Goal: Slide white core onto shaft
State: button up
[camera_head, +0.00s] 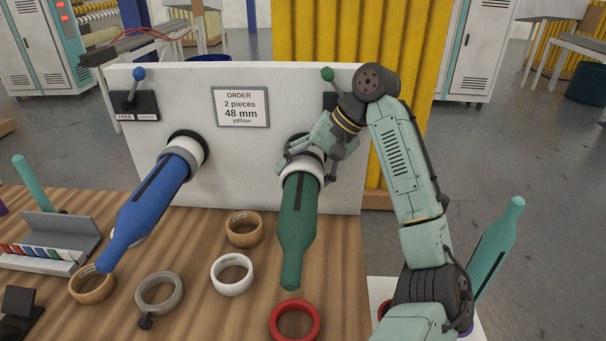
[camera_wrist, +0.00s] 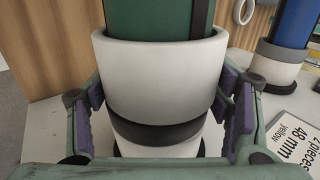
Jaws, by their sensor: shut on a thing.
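The green shaft (camera_head: 297,222) juts out from the white panel toward the table front. A white core (camera_head: 302,165) sits around its base end, near the panel. My gripper (camera_head: 318,155) is shut on this core from both sides. In the wrist view, the core (camera_wrist: 160,80) encircles the green shaft (camera_wrist: 155,18), and purple finger pads flank it. A dark collar (camera_wrist: 155,132) and a white hub lie just behind the core. Whether the core touches the collar is hard to tell.
The blue shaft (camera_head: 148,210) stands left of the order sign (camera_head: 241,107). Another white core (camera_head: 232,289), tan, grey and red (camera_head: 295,337) rings lie on the wooden table (camera_head: 205,310). A colour rack (camera_head: 40,262) is at left. A teal bottle-shaped shaft (camera_head: 497,245) stands at right.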

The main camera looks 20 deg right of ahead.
dwell(0.3)
jog(key=o, duration=1.2)
jog(key=shift+d+f, duration=0.1)
jog(key=shift+o, duration=0.2)
jog(key=v, duration=1.2)
